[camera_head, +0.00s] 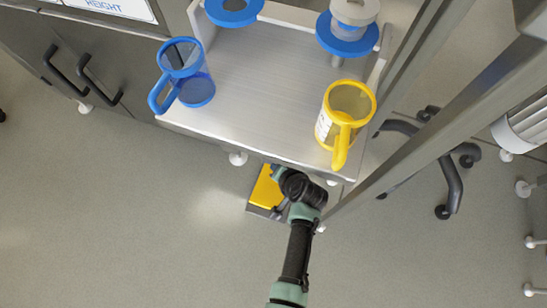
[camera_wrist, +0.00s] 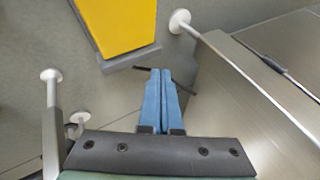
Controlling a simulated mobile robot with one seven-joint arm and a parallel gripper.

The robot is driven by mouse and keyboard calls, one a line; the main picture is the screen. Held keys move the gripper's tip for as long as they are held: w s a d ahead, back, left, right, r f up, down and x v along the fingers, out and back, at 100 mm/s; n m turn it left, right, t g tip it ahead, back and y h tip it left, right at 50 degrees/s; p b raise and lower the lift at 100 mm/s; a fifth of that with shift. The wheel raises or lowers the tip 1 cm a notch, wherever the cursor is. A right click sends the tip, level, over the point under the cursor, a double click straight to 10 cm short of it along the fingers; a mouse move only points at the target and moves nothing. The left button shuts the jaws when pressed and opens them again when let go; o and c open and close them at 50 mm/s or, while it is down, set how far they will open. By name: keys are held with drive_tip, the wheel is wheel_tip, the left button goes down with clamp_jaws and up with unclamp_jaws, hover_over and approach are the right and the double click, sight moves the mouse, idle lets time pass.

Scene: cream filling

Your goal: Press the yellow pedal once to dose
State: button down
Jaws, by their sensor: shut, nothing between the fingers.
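The yellow pedal (camera_head: 266,188) lies on the floor under the front edge of the steel table, partly covered by my arm in the head view. In the wrist view the yellow pedal (camera_wrist: 122,22) is at the top, left of centre, on a grey base. My gripper's blue fingers (camera_wrist: 162,88) are shut together and empty. In the wrist picture their tips lie just below and to the right of the pedal's base, with a visible gap. In the head view the fingers are mostly hidden by my wrist.
Above the pedal stands a steel table (camera_head: 262,85) with a blue-rimmed jug (camera_head: 187,72) at left and a yellow-rimmed jug (camera_head: 346,112) at right. Table legs with white feet (camera_wrist: 180,20) stand close to the gripper. A slanting metal post (camera_head: 385,178) is at right. Open floor lies left.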

sight(273, 192)
drive_tip(key=f+b, duration=0.2)
drive_tip(key=s+f+b, duration=0.1)
drive_tip(key=f+b, duration=0.1)
drive_tip(key=f, duration=0.1)
drive_tip(key=f+b, duration=0.2)
drive_tip(key=shift+s+a+f, duration=0.25)
drive_tip(key=shift+s+f, duration=0.05)
drive_tip(key=shift+s, duration=0.05)
drive_tip(key=shift+f, duration=0.15)
drive_tip(key=shift+s+f, duration=0.1)
drive_tip(key=shift+f, duration=0.05)
idle(1.4)
drive_tip(key=shift+f, duration=0.3)
